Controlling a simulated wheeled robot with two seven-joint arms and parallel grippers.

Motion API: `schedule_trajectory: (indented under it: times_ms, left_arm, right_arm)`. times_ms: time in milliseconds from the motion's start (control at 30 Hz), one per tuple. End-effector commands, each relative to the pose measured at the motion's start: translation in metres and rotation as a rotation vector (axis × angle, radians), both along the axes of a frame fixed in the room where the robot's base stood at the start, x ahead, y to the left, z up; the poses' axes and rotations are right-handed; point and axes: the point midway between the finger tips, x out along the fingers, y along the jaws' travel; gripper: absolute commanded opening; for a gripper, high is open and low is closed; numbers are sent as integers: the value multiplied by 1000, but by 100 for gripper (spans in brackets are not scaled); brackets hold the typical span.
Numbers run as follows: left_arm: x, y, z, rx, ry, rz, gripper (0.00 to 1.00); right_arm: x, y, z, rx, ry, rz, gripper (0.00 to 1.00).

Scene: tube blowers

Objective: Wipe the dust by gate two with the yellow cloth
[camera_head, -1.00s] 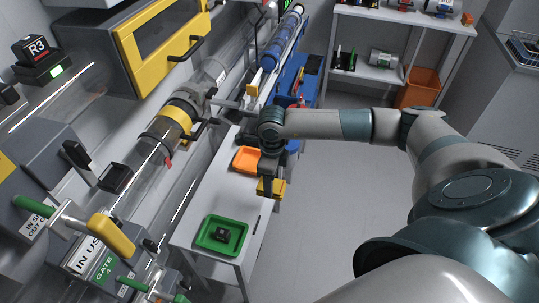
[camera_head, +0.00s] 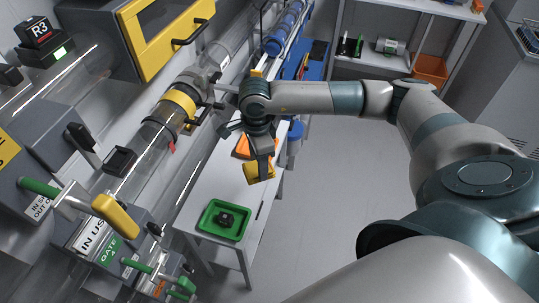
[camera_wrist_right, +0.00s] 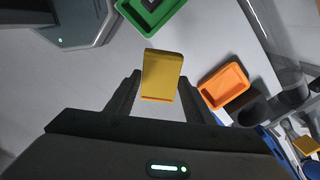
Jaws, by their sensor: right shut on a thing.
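The yellow cloth (camera_head: 258,172) is a folded block in my right gripper (camera_head: 262,163), held above the white bench. In the right wrist view the cloth (camera_wrist_right: 162,72) sits between the two dark fingers of the gripper (camera_wrist_right: 160,86), which are shut on it. The cloth is tilted in the head view. The one readable gate sign (camera_head: 110,247) says gate 4, at the lower left. I cannot make out a gate two label or any dust. My left gripper is not in view.
A green tray (camera_head: 207,230) with a dark block stands on the bench (camera_head: 190,207). An orange tray (camera_head: 241,146) is partly hidden behind my right gripper; it shows clearly in the wrist view (camera_wrist_right: 204,92). A clear tube (camera_head: 140,160) with a yellow band runs along the left. Open floor lies right.

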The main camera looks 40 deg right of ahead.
Motion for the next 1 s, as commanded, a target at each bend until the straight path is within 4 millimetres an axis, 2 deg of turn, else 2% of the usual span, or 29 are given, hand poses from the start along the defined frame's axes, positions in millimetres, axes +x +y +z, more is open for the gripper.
schedule_trajectory:
  times_ms: [100, 300, 600, 800, 1000]
  left_arm:
    - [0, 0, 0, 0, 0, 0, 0]
    - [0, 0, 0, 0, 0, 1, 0]
    - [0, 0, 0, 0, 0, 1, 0]
    - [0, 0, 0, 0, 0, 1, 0]
    - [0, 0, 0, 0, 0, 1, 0]
  right_arm:
    - [-2, 22, 28, 0, -6, 287, 30]
    - [-13, 48, 67, -2, -6, 769, 30]
    - [-36, 71, 116, -3, -3, 1442, 30]
    - [-47, 77, 134, -1, -1, 1721, 30]
    - [-50, 78, 139, 0, 0, 1815, 30]
